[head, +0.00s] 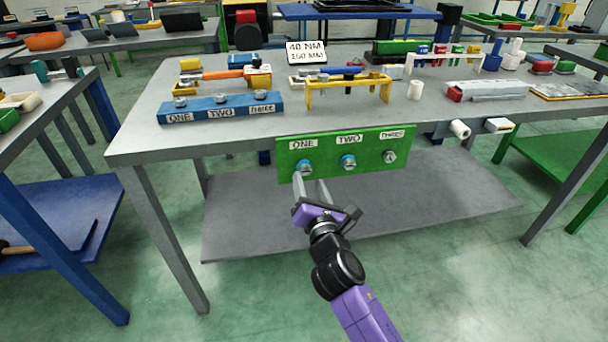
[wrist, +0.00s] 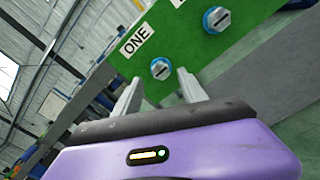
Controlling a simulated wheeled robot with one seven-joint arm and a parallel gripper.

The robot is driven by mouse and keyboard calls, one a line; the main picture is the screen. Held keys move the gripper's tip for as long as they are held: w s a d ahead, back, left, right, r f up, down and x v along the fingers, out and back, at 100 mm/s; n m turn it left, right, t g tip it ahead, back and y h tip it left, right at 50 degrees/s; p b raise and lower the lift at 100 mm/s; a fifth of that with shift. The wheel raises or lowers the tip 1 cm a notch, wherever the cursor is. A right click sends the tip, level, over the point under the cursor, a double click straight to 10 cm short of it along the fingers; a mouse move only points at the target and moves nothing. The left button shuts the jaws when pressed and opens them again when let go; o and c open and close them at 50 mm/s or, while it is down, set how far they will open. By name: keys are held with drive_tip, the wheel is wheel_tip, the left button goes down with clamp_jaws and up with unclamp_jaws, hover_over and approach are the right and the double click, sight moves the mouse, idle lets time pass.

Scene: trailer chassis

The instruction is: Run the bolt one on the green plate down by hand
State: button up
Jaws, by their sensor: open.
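The green plate (head: 345,157) hangs at the front edge of the grey table and bears the labels ONE, TWO and THREE. Bolt one (head: 304,168) sits under the label ONE, with a blue ring around its head. Bolt two (head: 348,162) also has a blue ring; the third position (head: 390,157) looks grey. My gripper (head: 310,182) is in front of bolt one, and its fingers point at the plate. In the wrist view, bolt one (wrist: 160,69) shows a slotted head between and beyond the open fingers (wrist: 158,85). I cannot tell whether the fingertips touch it.
A blue block (head: 222,107) labelled ONE, TWO, THREE with bolts stands on the table (head: 140,140). A yellow bridge-shaped stand (head: 348,84) and a sign (head: 306,52) reading 40 NM stand behind. A grey lower shelf (head: 420,200) lies beneath the plate.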

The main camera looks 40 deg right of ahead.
sight(306, 171)
drive_tip(key=shift+x, duration=2.2)
drive_tip(key=shift+s+d, duration=0.1)
drive_tip(key=shift+c, duration=0.2)
clamp_jaws()
